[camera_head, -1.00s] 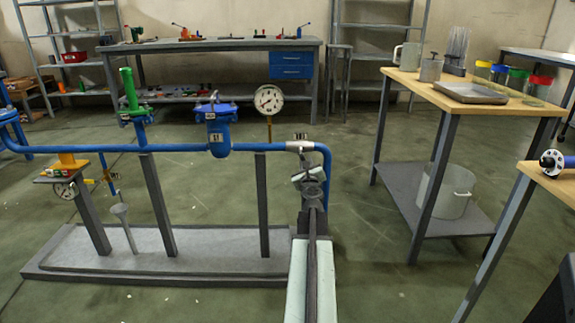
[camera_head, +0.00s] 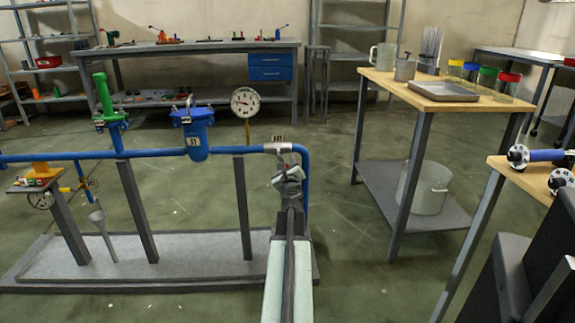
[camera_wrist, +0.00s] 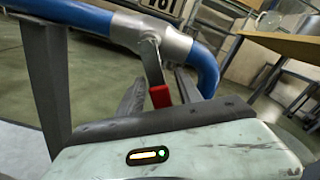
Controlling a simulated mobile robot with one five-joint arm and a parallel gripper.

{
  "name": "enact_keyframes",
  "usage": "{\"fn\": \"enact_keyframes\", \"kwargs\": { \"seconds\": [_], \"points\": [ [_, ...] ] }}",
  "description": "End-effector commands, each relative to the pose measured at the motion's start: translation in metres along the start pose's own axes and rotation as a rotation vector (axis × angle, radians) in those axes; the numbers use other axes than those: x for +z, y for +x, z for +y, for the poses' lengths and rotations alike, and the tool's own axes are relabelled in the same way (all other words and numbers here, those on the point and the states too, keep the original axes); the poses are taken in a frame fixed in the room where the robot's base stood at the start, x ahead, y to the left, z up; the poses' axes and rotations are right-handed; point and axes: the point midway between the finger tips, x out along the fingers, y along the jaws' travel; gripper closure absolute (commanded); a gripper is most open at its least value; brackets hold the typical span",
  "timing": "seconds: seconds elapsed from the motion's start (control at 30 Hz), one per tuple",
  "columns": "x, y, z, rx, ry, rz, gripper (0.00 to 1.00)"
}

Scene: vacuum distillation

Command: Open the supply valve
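A metal valve (camera_head: 277,148) sits on the blue pipe near its right-hand bend, with a small white tag above it. In the wrist view the valve body (camera_wrist: 172,45) is silver, and its lever hangs down to a red grip (camera_wrist: 160,96). My gripper (camera_head: 290,178) is just below the valve in the head view. In the wrist view my gripper (camera_wrist: 158,92) is open, with one dark finger on each side of the red grip. Gaps show beside the grip, and I cannot tell whether a finger touches it. The head view hides the lever behind my gripper.
The blue pipe (camera_head: 232,152) runs on grey posts above a low base (camera_head: 200,272). It carries a blue filter (camera_head: 194,130), a green-topped valve (camera_head: 105,100) and a gauge (camera_head: 246,101). A wooden-topped table (camera_head: 377,76) stands right; open floor (camera_head: 335,215) lies between.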

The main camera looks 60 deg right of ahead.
Motion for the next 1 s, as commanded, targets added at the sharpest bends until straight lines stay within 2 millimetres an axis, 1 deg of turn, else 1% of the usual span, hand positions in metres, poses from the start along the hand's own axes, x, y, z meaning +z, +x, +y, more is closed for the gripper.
{"fn": "enact_keyframes", "kwargs": {
  "seconds": [0.17,0.27,0.37,0.6,0.7,0.93,0.97,1.0],
  "points": [
    [-0.001,-0.001,-0.002,-0.002,0.001,0.001,0.58],
    [-0.001,-0.006,-0.001,-0.003,0.001,0.002,0.58],
    [-0.001,-0.02,-0.002,-0.003,0.001,0.002,0.58],
    [-0.001,-0.068,-0.001,-0.002,0.001,0.001,0.58],
    [-0.001,-0.079,-0.001,-0.002,0.0,0.001,0.58],
    [-0.001,-0.078,-0.001,-0.002,0.0,0.001,0.58],
    [-0.001,-0.078,-0.001,-0.001,0.0,0.001,0.67],
    [0.002,-0.078,0.002,0.005,-0.006,-0.002,0.78]
  ]
}}
